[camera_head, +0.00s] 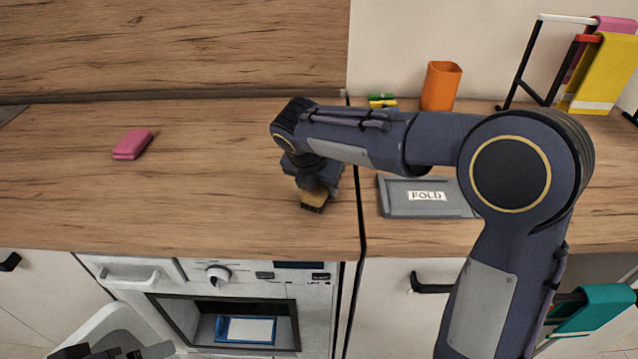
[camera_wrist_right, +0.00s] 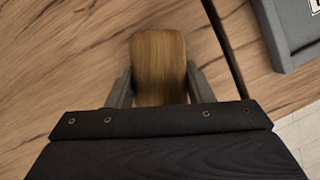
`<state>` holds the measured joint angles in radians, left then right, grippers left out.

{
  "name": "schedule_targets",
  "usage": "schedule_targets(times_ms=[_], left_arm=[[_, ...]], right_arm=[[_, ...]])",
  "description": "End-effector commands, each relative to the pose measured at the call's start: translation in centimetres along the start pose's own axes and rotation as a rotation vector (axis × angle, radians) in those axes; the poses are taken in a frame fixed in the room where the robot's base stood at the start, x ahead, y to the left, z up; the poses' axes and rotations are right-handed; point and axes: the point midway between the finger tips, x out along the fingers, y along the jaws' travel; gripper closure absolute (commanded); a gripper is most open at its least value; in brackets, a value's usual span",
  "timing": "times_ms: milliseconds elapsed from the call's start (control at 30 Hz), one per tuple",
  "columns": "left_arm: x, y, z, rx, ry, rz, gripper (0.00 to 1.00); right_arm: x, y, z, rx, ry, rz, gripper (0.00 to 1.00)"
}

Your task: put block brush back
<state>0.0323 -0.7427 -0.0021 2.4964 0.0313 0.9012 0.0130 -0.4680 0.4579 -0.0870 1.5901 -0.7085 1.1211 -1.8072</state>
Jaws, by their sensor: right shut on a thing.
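The block brush (camera_head: 314,197) has a wooden body and dark bristles pointing down. My right gripper (camera_head: 315,186) is shut on it over the counter, just left of the dark seam. In the right wrist view the brush's wooden block (camera_wrist_right: 159,68) sits between both fingers of my right gripper (camera_wrist_right: 159,88). I cannot tell whether the bristles touch the counter. My left gripper (camera_head: 115,352) shows only in part at the bottom left edge, and its fingers cannot be made out.
A grey tray marked FOLD (camera_head: 395,205) lies right of the seam. An orange cup (camera_head: 440,86) and a rack with hanging cloths (camera_head: 603,75) stand at the back right. The left and middle counter is mostly clear.

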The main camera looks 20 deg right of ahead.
Motion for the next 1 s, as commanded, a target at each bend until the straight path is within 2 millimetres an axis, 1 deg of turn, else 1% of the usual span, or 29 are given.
schedule_targets(times_ms=[133, 167, 300, 333, 567, 667, 767, 867, 1000], left_arm=[[0.1, 0.0, 0.0, 0.000, 0.000, 0.000, 0.00], [0.1, 0.0, 0.0, 0.000, 0.000, 0.000, 0.00], [0.0, 0.0, 0.0, 0.000, 0.000, 0.000, 0.00], [0.0, 0.0, 0.0, 0.000, 0.000, 0.000, 0.00], [0.0, 0.0, 0.0, 0.000, 0.000, 0.000, 0.00], [-0.1, 0.0, 0.0, 0.000, 0.000, 0.000, 0.00], [-0.2, 0.1, -0.1, 0.000, 0.000, 0.000, 0.00], [-0.5, 0.2, -0.2, 0.000, 0.000, 0.000, 0.00], [-0.8, 0.4, -0.4, 0.000, 0.000, 0.000, 0.00]], right_arm=[[0.2, 0.0, -0.1, 0.000, 0.000, 0.000, 0.81], [0.2, 0.0, -0.1, 0.000, 0.000, -0.001, 0.52], [0.2, 0.0, -0.1, 0.000, 0.000, 0.000, 0.33], [0.2, 0.0, -0.1, 0.000, 0.000, 0.000, 0.31], [0.1, 0.0, -0.1, 0.000, 0.000, 0.000, 0.31], [-0.2, 0.0, 0.1, 0.001, -0.001, 0.002, 0.31], [-1.4, 0.1, 0.1, 0.000, -0.002, 0.003, 0.31], [-3.4, 0.1, 0.1, 0.000, -0.002, 0.006, 0.31], [-6.6, 0.1, 0.1, 0.000, -0.003, 0.005, 0.31]])
